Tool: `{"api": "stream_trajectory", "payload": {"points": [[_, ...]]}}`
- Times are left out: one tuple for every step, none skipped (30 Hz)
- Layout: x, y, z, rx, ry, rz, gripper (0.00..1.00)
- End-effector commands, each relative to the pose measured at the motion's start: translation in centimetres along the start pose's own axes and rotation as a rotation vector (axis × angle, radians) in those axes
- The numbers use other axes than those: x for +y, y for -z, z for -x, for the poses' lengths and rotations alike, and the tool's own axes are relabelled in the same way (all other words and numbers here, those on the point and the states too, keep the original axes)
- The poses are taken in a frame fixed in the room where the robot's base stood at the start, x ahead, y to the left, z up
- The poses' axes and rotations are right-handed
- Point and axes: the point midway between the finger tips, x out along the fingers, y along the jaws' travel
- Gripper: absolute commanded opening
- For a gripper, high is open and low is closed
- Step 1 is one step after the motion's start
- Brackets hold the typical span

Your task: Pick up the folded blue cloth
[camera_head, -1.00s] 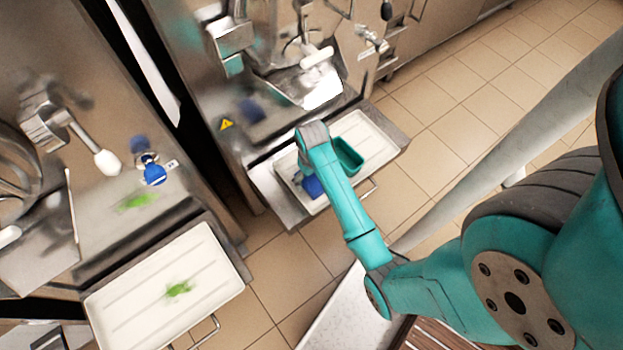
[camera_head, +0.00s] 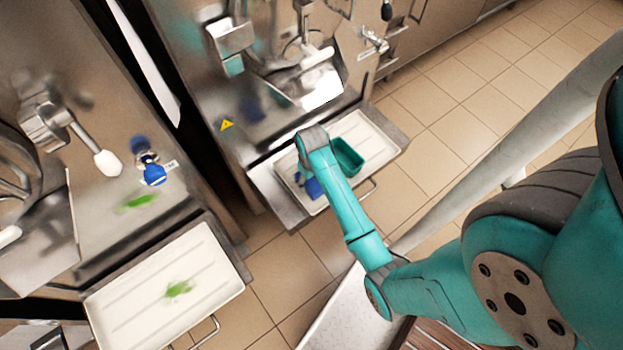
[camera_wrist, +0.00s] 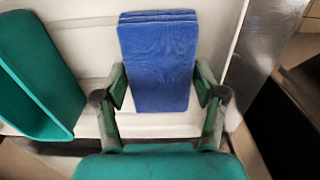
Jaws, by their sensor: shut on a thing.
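The folded blue cloth (camera_wrist: 158,58) is a flat rectangle with stacked layers at its far edge. In the wrist view it lies between the two fingers of my gripper (camera_wrist: 160,90), which is shut on its two long sides. The cloth is over a white tray (camera_wrist: 85,20); I cannot tell whether it touches it. In the head view my arm partly covers the cloth (camera_head: 312,187), and the fingers are hidden behind the wrist.
A green bin (camera_head: 347,157) stands in the same tray, close beside my gripper; it also shows in the wrist view (camera_wrist: 35,85). The freezer (camera_head: 240,130) rises behind the tray. Another white tray (camera_head: 130,300) with a green smear is at lower left. Tiled floor (camera_head: 450,110) is open to the right.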

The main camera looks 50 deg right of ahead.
Motion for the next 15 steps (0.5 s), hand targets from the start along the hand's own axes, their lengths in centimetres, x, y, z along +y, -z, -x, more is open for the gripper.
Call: {"api": "stream_trajectory", "payload": {"points": [[0.0,0.0,0.3,0.001,0.000,0.000,0.36],[0.0,0.0,0.6,0.001,0.000,0.000,0.36],[0.0,0.1,1.0,0.002,0.000,0.000,0.36],[0.0,0.1,1.5,0.003,-0.001,0.000,0.36],[0.0,0.1,1.9,0.004,-0.001,0.000,0.36],[0.0,0.1,2.7,0.004,-0.001,0.000,0.36],[0.0,0.1,3.2,0.005,-0.001,0.000,0.36],[0.0,0.1,3.8,0.004,-0.001,0.000,0.36],[0.0,0.1,4.6,0.005,-0.001,0.000,0.36],[0.0,0.1,5.2,0.004,-0.001,0.000,0.36],[0.0,0.1,5.8,0.005,-0.001,0.000,0.36],[0.0,0.1,6.5,0.004,-0.001,0.000,0.36],[0.0,0.1,7.0,0.004,-0.001,0.000,0.36],[0.0,0.1,7.5,0.003,-0.001,0.000,0.36],[0.0,0.1,8.0,0.004,-0.001,0.000,0.36]]}}
